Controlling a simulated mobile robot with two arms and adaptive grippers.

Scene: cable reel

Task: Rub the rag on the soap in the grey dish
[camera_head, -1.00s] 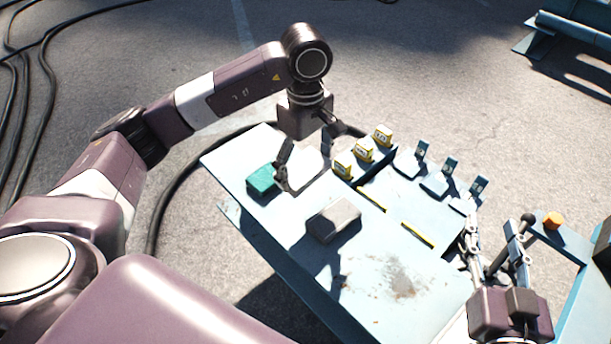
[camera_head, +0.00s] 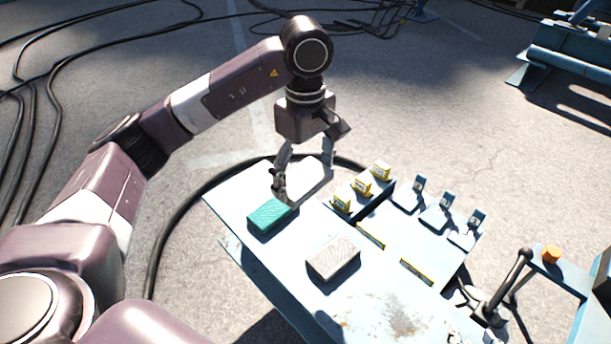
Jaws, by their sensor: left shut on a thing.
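My left gripper (camera_head: 304,168) hangs over the far left end of the pale blue table (camera_head: 225,200). Its fingers are apart, on either side of a pale, flat thing that looks like the rag (camera_head: 306,180); the fingers partly hide it. The near fingertip is just behind a green block (camera_head: 268,214) that lies on the table; I cannot tell if they touch. A grey block (camera_head: 333,259) with a pale, streaked top lies nearer, toward the table's middle. I cannot tell for sure which of the two blocks is the soap in its dish. My right gripper is out of view.
A row of yellow tags (camera_head: 362,187) stands along the table's far side. Blue holders with upright tags (camera_head: 438,215) are right of it. A black-knobbed lever (camera_head: 510,280) and an orange button (camera_head: 550,254) are at right. The stained near tabletop (camera_head: 400,318) is clear.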

